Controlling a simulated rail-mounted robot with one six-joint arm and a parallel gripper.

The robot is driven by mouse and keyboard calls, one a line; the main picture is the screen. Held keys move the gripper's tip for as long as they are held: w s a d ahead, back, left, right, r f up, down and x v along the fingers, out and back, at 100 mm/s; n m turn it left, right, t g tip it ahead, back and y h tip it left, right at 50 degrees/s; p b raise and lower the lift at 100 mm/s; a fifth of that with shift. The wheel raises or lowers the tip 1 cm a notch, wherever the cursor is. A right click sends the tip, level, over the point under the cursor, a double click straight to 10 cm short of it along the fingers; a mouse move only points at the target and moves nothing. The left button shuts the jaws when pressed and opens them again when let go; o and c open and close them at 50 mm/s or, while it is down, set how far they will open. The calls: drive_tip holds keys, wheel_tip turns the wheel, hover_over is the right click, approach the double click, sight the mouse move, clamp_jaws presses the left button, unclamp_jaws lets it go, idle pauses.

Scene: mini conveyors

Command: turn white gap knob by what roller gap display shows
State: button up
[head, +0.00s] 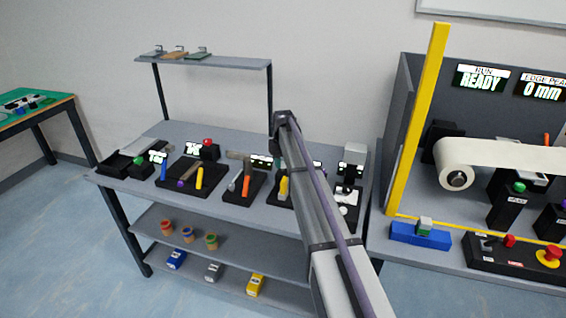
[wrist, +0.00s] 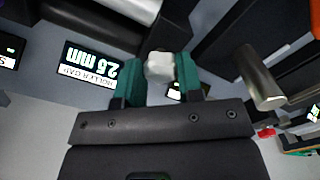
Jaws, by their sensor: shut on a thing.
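The white gap knob (wrist: 160,65) is a small faceted white piece in the upper middle of the wrist view. My gripper (wrist: 160,74) has its two green fingers shut on the knob, one on each side. The roller gap display (wrist: 90,70) is just left of the gripper in the wrist view. It shows upside down, and I read about 2.5 mm; the decimal digit is not fully certain. In the head view my own arm crosses the bench, and I cannot make out the knob or my fingers there.
A metal roller (wrist: 259,78) lies close right of the fingers, and another pale cylinder (wrist: 137,8) is above them. In the head view the grey bench (head: 130,180) holds several small black stations. A yellow post (head: 420,115) stands right of my arm, beside a machine with a white roll (head: 500,160).

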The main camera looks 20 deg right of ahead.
sight(282, 164)
drive_tip(key=shift+m, duration=0.3)
drive_tip(key=m, duration=0.4)
drive_tip(key=shift+a, duration=0.1)
drive_tip(key=m, duration=0.5)
idle(0.5)
drive_tip(key=o, duration=0.9)
wheel_tip(282, 164, up, 11)
drive_tip(key=p, duration=1)
drive_tip(key=shift+f+p, duration=0.1)
drive_tip(key=shift+p, duration=0.3)
